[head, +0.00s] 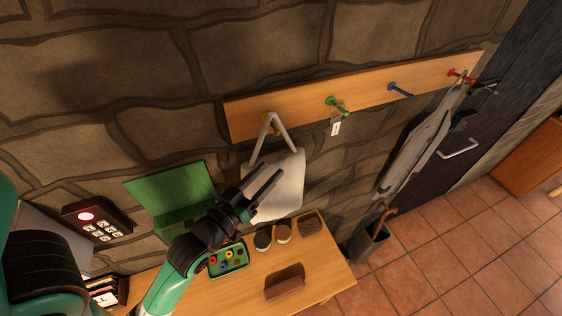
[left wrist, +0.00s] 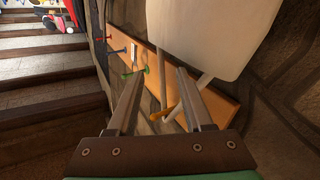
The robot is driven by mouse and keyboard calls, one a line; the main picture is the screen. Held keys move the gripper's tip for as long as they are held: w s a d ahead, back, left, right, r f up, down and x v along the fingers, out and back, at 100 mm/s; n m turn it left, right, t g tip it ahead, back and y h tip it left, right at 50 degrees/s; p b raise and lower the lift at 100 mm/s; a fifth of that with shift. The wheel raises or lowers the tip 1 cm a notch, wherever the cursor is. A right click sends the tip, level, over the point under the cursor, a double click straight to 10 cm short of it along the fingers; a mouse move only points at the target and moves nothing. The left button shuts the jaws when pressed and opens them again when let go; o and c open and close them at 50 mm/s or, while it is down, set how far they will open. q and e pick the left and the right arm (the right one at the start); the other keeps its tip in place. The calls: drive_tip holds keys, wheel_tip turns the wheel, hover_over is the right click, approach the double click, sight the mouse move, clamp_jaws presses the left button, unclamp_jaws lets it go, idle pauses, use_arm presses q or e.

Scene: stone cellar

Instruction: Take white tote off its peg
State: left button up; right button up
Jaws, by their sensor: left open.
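The white tote (head: 285,190) hangs by its handles from the leftmost peg, a yellow one (head: 268,124), on the wooden peg rail (head: 243,117). In the left wrist view the tote (left wrist: 210,35) appears upside down, with its handle straps running to the yellow peg (left wrist: 163,113). My left gripper (head: 269,175) is open and empty, in front of the tote body and below the peg in the head view. In the left wrist view the open fingers (left wrist: 158,75) point up past the straps; I cannot tell whether they touch. My right gripper is not in view.
A green peg (head: 338,106) holds a small white tag (head: 335,129). A blue peg (head: 401,90) is bare. A pale garment (head: 420,145) hangs at the red peg (head: 460,76). Below, the wooden table (head: 325,277) carries a green tray (head: 243,262), small pots and a brown block (head: 285,282).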

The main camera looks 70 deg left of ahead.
sight(291, 149)
use_arm(q)
drive_tip(key=x, duration=0.8)
drive_tip(key=shift+w+a, duration=0.15)
drive_tip(key=shift+w, duration=0.1)
clamp_jaws()
idle(0.9)
drive_tip(key=c, duration=0.7)
unclamp_jaws()
clamp_jaws()
